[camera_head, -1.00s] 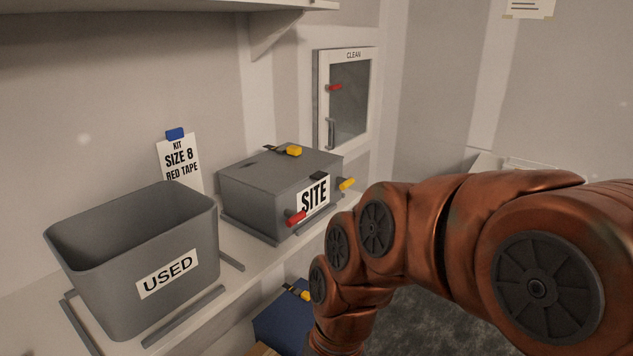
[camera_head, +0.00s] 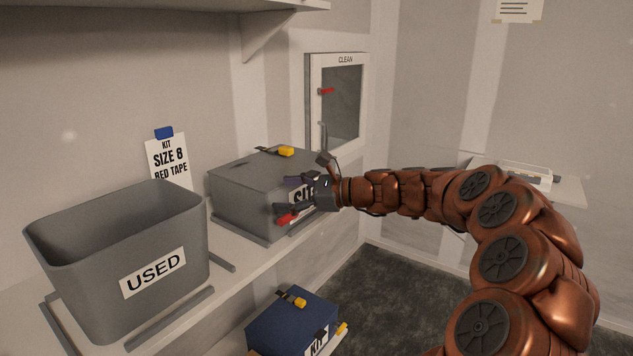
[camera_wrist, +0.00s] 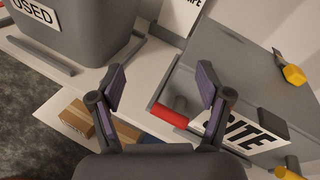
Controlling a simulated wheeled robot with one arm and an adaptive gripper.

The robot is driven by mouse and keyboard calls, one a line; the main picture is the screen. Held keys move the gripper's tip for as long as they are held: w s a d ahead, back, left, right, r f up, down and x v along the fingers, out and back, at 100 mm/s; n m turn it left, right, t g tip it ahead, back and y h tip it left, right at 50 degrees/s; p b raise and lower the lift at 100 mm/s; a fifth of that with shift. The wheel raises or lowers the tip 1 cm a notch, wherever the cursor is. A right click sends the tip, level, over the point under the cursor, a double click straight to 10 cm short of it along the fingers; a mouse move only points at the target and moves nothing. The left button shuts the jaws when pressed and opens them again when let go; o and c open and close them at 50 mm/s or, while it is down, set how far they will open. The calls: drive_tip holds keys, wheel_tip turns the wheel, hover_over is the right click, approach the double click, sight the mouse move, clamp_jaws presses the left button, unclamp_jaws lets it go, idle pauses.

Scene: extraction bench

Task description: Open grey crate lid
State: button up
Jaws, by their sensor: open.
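The grey crate (camera_head: 236,205) labelled SITE stands on the bench with its flat lid (camera_head: 262,170) closed. A yellow-tipped latch (camera_head: 286,151) sits on top of the lid. A red handle (camera_head: 286,218) sticks out of the crate's front; it also shows in the wrist view (camera_wrist: 168,116). A yellow handle (camera_wrist: 287,173) is at the front's other end, hidden by my arm in the head view. My gripper (camera_head: 287,196) is in front of the crate, covering part of the SITE label.
A grey USED bin (camera_head: 130,262) stands left of the crate on the bench. A blue KIT crate (camera_head: 292,320) is below. A white CLEAN cabinet (camera_head: 312,100) hangs on the wall behind. A kit sign (camera_head: 167,160) stands behind the bin.

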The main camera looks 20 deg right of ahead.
sight(316, 176)
drive_tip(key=w+d+f+m+t+h, duration=0.1)
drive_tip(key=w+d+m+t+h, duration=0.2)
drive_tip(key=d, duration=0.5)
drive_tip(key=w+d+f+m+t, duration=0.2)
drive_tip(key=d+m, duration=0.3)
drive_tip(key=d, duration=0.3)
drive_tip(key=x, duration=0.7)
drive_tip(key=shift+w+r, duration=0.25)
drive_tip(key=shift+w, duration=0.25)
clamp_jaws()
